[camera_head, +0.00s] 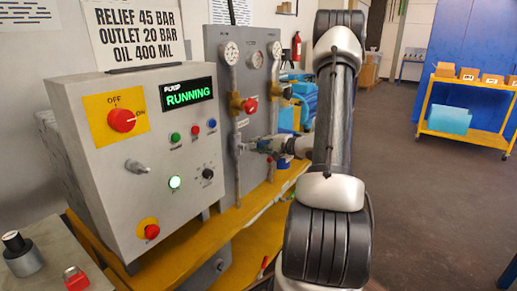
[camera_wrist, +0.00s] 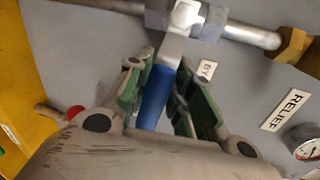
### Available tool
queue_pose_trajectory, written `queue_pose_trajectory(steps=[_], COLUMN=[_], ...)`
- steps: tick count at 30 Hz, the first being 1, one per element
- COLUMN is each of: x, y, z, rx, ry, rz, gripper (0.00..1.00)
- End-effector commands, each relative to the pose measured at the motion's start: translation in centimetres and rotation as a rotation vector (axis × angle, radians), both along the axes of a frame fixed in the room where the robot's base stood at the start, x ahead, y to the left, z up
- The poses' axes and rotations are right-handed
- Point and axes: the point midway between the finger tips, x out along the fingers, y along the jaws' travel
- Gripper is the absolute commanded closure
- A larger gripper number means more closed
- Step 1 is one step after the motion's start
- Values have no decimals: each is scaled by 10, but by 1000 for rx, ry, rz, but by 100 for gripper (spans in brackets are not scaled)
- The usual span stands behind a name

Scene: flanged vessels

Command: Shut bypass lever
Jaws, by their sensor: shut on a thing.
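The bypass lever has a blue grip (camera_wrist: 155,98) and a flat metal stem that runs up to a valve body (camera_wrist: 185,16) on a grey pipe. The lever stands roughly across the pipe in the wrist view. My gripper (camera_wrist: 157,85) has its two green-padded fingers on either side of the blue grip and is shut on it. In the head view my gripper (camera_head: 262,145) is at the grey panel, beside the lower part of the left vertical pipe. The lever is mostly hidden there by the fingers.
The grey panel (camera_head: 215,60) carries gauges, brass fittings (camera_wrist: 293,47) and a red knob (camera_head: 250,105). A RELIEF label (camera_wrist: 285,110) and a gauge (camera_wrist: 304,142) are right of my gripper. The control box (camera_head: 150,180) showing RUNNING stands left. Open floor (camera_head: 430,200) lies right.

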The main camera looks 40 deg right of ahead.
Motion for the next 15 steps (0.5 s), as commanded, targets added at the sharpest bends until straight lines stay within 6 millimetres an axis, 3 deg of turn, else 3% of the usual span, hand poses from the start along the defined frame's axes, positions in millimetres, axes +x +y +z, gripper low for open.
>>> queue_pose_trajectory(steps=[15], x=[-3], y=[2], z=[2], rx=[-110], ry=[-29], rz=[6], gripper=[100])
